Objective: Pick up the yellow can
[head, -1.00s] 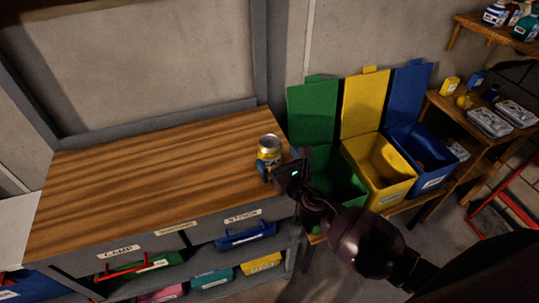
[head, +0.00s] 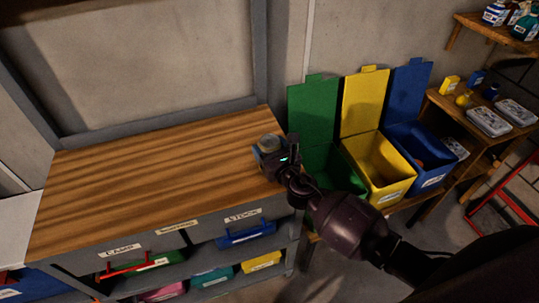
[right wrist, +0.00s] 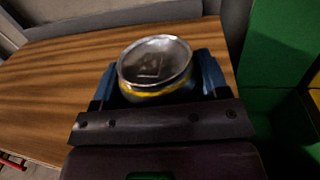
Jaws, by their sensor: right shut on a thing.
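The yellow can (head: 269,143) stands near the right end of the wooden workbench top (head: 150,175). In the head view only its silver top shows well, with my gripper in front of its body. In the right wrist view the can (right wrist: 155,66) shows its metal lid and a yellow band below the rim. My right gripper (head: 271,160) is shut on the can, with a blue finger on each side of it in the right wrist view (right wrist: 157,85). I cannot tell whether the can's base touches the bench. My left gripper is not in view.
Open green (head: 312,107), yellow (head: 365,103) and blue (head: 408,96) lidded bins stand to the right of the bench. A wooden shelf (head: 437,99) with small items is farther right. The rest of the bench top is clear.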

